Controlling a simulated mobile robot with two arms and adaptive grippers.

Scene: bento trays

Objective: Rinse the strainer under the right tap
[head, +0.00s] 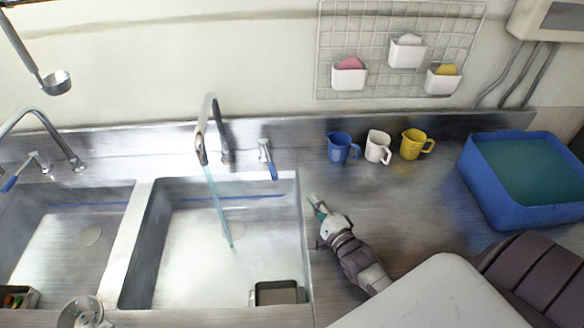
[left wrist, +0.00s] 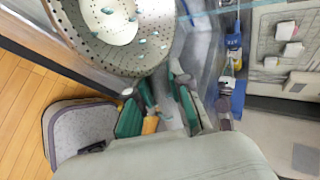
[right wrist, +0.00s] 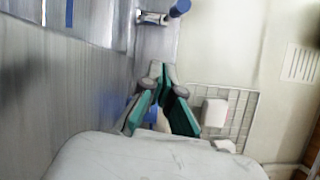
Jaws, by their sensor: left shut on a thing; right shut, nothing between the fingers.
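The strainer (head: 82,314) is a round metal bowl with holes, cut off by the bottom edge of the head view, near the front of the divider between the basins. In the left wrist view the strainer (left wrist: 75,22) fills the top, and my left gripper (left wrist: 160,82) is shut on it near its rim. The exact grip is partly hidden. The right tap (head: 202,140) pours a thin stream of water (head: 216,202) into the right basin (head: 180,270). The strainer is apart from this stream. My right gripper (head: 316,203) is shut and empty beside the right basin's right edge.
A tap lever with a blue handle (head: 273,171) stands right of the right tap. Blue (head: 338,147), white (head: 376,147) and yellow (head: 412,144) mugs stand at the back of the counter. A blue tub (head: 510,205) is at the right. A small dark tray (head: 277,293) sits in the right basin.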

